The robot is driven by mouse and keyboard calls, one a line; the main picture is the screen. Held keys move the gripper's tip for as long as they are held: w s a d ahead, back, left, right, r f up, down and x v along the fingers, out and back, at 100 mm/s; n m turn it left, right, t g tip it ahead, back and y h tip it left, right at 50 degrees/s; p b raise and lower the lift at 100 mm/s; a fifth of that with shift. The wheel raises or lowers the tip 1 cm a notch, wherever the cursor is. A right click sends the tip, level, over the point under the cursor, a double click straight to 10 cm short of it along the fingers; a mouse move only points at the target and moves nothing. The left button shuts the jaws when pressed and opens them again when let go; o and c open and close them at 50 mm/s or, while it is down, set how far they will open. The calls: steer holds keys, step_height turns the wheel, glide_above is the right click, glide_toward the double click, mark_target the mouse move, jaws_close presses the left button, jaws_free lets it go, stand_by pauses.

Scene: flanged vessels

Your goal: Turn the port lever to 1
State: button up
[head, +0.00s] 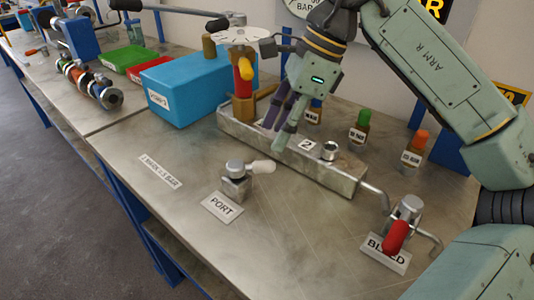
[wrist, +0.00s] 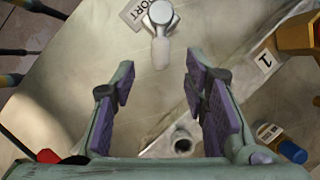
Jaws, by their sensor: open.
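The port valve (head: 236,182) stands on the bench behind the PORT label (head: 222,206). Its white lever (head: 262,167) points right, toward the metal rail. In the wrist view the valve (wrist: 160,14) is at the top centre, with the white lever (wrist: 161,53) pointing down toward the gap between my fingers. My gripper (head: 280,126) is open and empty above the rail, behind and right of the lever, not touching it. The fingers also show in the wrist view (wrist: 158,82). A label "1" (wrist: 264,60) is at right there; a label "2" (head: 307,146) is on the rail.
The metal rail (head: 338,180) carries a brass fitting and a bolt. The bleed valve with a red lever (head: 396,236) is at the front right. A blue box (head: 188,88) stands at the back left. Small capped bottles (head: 360,130) stand behind the rail. The bench around PORT is clear.

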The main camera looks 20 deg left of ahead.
mark_target(262, 162)
steer(key=x, duration=0.7)
steer(key=shift+a+f+p, duration=0.1)
steer(key=shift+f+p, duration=0.15)
steer(key=shift+p, duration=0.15)
steer(key=shift+c, duration=0.2)
jaws_close()
